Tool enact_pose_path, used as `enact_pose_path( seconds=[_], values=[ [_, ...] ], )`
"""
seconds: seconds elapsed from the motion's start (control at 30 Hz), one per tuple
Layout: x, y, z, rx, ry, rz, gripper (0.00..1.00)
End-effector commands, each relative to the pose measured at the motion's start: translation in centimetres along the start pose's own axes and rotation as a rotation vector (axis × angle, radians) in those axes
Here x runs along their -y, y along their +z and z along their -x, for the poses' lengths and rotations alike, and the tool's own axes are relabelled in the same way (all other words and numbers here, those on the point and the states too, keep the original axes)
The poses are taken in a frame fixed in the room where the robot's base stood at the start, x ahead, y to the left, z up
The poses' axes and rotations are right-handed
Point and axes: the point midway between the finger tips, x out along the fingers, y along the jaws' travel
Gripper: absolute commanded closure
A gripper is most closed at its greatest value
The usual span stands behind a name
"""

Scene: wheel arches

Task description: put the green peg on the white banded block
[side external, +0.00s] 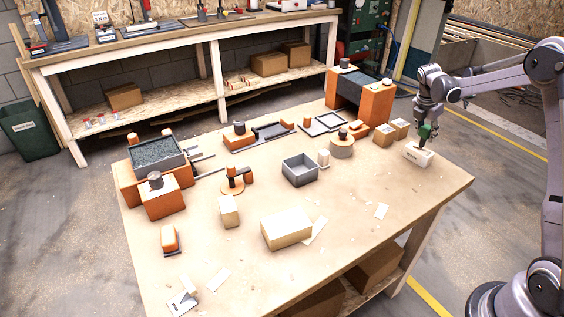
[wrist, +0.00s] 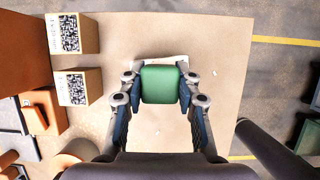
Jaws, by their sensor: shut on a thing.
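The green peg (side external: 427,131) is held between the fingers of my gripper (side external: 424,128) near the table's right end. In the wrist view the peg (wrist: 160,84) fills the space between both fingertips (wrist: 160,88). A white block (side external: 417,154) with a dark mark on its side lies on the table just below the peg. In the side view the peg looks close above this block's top; whether they touch I cannot tell. In the wrist view the peg and fingers hide much of what is below, and a pale edge shows behind the peg.
Two cardboard boxes (side external: 383,136) stand just left of the white block. A tan box (side external: 286,229) lies near the front. The table's right front corner is clear.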

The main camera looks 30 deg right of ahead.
Motion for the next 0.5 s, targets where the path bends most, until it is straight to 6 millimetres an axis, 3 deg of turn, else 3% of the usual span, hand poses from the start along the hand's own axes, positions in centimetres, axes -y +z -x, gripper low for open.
enact_pose_path(
  seconds=[0.47,0.5],
  values=[
    [0.02,-0.38,-0.98,0.0,0.0,0.0,1.0],
    [0.02,-0.4,-0.99,0.0,0.0,0.0,0.62]
  ],
)
